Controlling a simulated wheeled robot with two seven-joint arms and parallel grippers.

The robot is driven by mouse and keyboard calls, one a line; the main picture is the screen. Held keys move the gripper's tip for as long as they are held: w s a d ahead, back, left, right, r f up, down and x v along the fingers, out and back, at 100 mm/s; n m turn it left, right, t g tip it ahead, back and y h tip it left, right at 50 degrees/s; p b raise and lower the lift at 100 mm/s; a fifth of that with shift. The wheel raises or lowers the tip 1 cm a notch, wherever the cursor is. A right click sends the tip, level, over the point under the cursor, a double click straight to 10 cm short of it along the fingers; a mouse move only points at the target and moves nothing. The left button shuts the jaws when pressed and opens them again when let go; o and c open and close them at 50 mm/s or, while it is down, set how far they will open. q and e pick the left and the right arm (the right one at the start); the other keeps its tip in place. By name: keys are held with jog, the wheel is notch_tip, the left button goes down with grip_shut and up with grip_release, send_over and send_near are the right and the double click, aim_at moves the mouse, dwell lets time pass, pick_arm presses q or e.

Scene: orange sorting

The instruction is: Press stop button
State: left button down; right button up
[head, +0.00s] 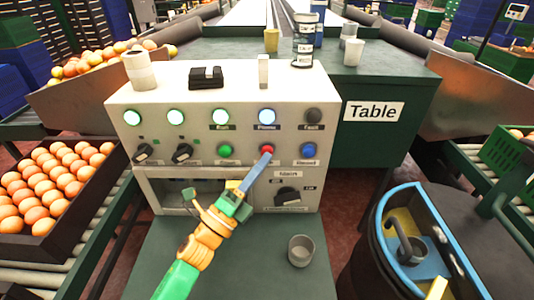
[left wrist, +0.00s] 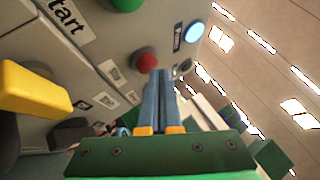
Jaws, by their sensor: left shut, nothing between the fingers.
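The red stop button (head: 267,149) sits on the front of a white control panel (head: 160,107), between a green button (head: 225,150) and a blue button (head: 309,150). My left gripper (head: 265,160) is shut and empty, its blue fingers pointing up at the red button from below. In the head view the fingertips overlap the button's lower edge. In the left wrist view the red button (left wrist: 145,62) stands just beyond the tips of the fingers (left wrist: 158,76). Whether they touch it I cannot tell. My right gripper does not show.
A grey cup (head: 301,250) stands on the green surface in front. Egg trays (head: 75,218) are at the left, a round bin (head: 375,250) at the right.

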pick_arm(q)
jog(key=shift+w, duration=0.45)
dwell(0.3)
dwell(0.3)
jog(key=shift+s, duration=0.95)
jog(key=shift+s+p, duration=0.1)
jog(key=shift+p, duration=0.2)
jog(key=s+p, duration=0.1)
jog(key=s, duration=0.3)
jog(key=shift+s+p, duration=0.3)
jog(key=shift+s, duration=0.1)
